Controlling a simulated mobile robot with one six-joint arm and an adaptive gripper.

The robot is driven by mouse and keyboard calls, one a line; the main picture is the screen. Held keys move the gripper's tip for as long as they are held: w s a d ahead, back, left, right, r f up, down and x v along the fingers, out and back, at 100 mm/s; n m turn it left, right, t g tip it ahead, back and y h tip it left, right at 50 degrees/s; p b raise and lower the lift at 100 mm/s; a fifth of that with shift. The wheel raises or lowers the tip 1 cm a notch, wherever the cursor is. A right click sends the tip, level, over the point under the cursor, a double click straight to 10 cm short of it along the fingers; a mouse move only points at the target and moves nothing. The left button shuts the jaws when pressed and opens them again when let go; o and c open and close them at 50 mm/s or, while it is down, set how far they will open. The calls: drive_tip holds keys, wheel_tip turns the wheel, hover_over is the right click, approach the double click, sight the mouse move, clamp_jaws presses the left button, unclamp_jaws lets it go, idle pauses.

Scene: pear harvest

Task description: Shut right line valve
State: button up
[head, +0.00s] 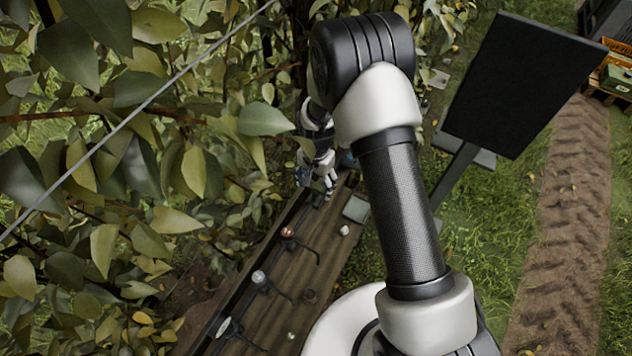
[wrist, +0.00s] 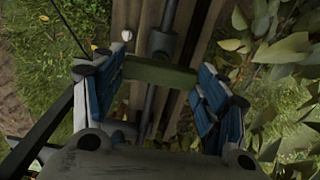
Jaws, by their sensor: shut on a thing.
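In the wrist view my gripper (wrist: 163,88) has its blue-padded fingers on either side of a green bar-like handle (wrist: 160,73), shut on it. The handle lies across a dark pipe fitting (wrist: 162,42), which looks like a line valve. The handle sits crosswise to the pipe that runs down the picture. In the head view my gripper (head: 322,185) is low at the far end of a wooden board, and the handle is hidden there. I cannot tell from the pictures which line this valve belongs to.
The wooden board (head: 275,290) carries several fittings with thin dark tubes, including a copper-coloured one (head: 287,232) and a grey one (head: 258,277). Leafy branches (head: 150,150) crowd the left. A dark panel (head: 520,85) stands at right over grass. Crates (head: 615,75) sit far right.

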sight(316, 185)
drive_tip(key=o, duration=1)
drive_tip(key=shift+o, duration=0.2)
wheel_tip(316, 185, up, 12)
idle(0.4)
